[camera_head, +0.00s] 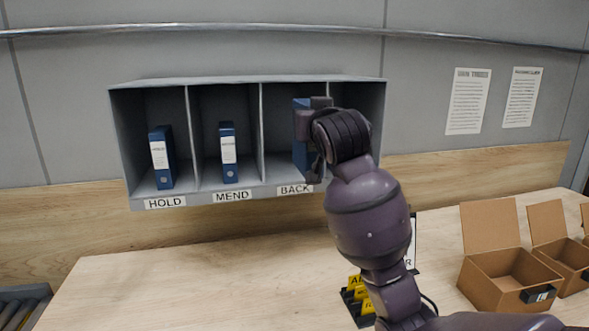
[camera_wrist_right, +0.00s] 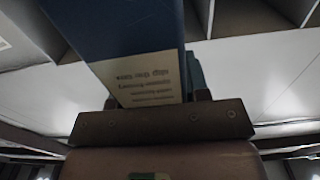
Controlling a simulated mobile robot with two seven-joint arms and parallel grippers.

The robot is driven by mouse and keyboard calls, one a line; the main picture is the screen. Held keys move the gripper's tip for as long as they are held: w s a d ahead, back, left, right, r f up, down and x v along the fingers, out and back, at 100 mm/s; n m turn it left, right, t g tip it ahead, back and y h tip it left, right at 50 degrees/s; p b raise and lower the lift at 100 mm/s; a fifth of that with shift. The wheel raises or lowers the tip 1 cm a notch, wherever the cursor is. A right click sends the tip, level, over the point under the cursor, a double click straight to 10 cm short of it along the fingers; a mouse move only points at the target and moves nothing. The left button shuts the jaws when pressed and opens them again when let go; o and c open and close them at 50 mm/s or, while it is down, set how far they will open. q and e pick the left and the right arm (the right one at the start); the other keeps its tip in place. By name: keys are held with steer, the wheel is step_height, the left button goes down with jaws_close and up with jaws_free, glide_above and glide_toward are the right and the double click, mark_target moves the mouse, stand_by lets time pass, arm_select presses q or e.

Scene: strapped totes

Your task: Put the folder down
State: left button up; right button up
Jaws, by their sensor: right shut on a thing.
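A blue folder (camera_head: 301,150) is in the opening of the BACK compartment of the grey wall shelf (camera_head: 246,79). My right gripper (camera_head: 318,140) is shut on this folder from the front. The folder looks upright, and the gripper and wrist hide much of it. In the right wrist view the blue folder (camera_wrist_right: 130,35) with its printed white label rises from between the gripper's jaws (camera_wrist_right: 160,115). I cannot tell whether its lower edge touches the shelf floor. My left gripper does not show.
A blue folder (camera_head: 160,158) stands in the HOLD compartment and another (camera_head: 228,152) in the MEND compartment. Open cardboard boxes (camera_head: 507,275) stand at the right of the wooden table. Yellow cards (camera_head: 360,290) in a black holder stand beside my arm. The table's left part is clear.

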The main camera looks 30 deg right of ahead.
steer(key=p+x, duration=0.3)
steer(key=x, duration=1.6)
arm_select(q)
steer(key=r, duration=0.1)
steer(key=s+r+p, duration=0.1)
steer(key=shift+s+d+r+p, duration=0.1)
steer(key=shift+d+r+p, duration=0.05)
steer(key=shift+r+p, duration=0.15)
arm_select(e)
step_height(320, 180, down, 8)
steer(key=w, duration=0.1)
steer(key=shift+d+r, duration=0.2)
steer(key=shift+d, duration=0.15)
steer(key=shift+f, duration=0.15)
steer(key=o, duration=1)
steer(key=shift+o, duration=0.2)
